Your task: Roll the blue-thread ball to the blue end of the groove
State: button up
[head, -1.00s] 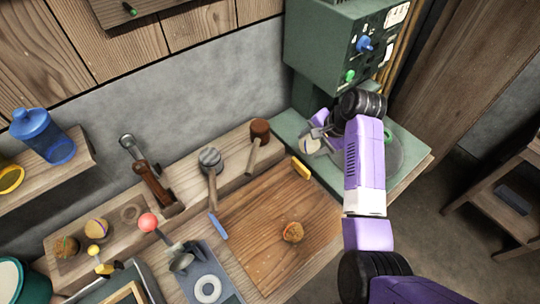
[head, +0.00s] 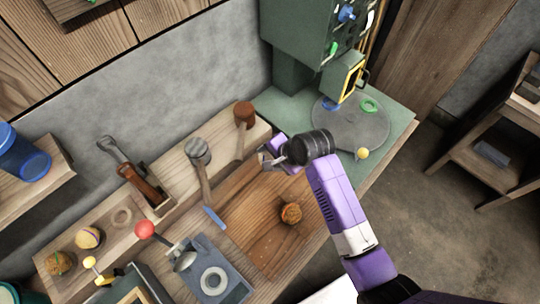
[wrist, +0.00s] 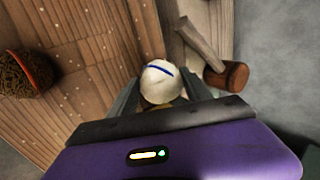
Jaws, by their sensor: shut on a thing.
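My gripper (head: 272,155) is at the far right end of the wooden board (head: 250,235), near the back ledge. In the wrist view my gripper (wrist: 158,90) is shut on a cream ball with a blue thread line, the blue-thread ball (wrist: 160,84). Whether the ball touches the wood, I cannot tell. A blue strip (head: 214,218) marks the left end of the board. The yellow strip at the other end is hidden behind my gripper. The groove itself does not show clearly.
A brown ball with an orange band (head: 291,213) lies on the board; it also shows in the wrist view (wrist: 27,73). A mallet (head: 243,116) lies on the ledge. The green machine's round plate (head: 350,130) is at the right. A red-knobbed press (head: 146,229) stands left.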

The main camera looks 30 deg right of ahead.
notch_tip(320, 180, down, 3)
jog(key=b, duration=0.2)
jog(key=shift+f+b, duration=0.15)
jog(key=shift+b, duration=0.25)
jog(key=shift+f+b, duration=0.3)
jog(key=shift+f, duration=1)
jog(key=shift+s+a+f, duration=0.2)
jog(key=shift+a+f, duration=0.05)
jog(key=shift+a, duration=0.05)
jog(key=o, duration=1.4)
jog(key=shift+o, duration=1.2)
jog(key=shift+f, duration=0.1)
jog(key=shift+s+a+f, duration=0.1)
jog(key=shift+s, duration=0.05)
jog(key=w+v, duration=0.1)
jog(key=v, duration=0.7)
jog(key=shift+d+r, duration=0.3)
jog(key=shift+r, duration=0.15)
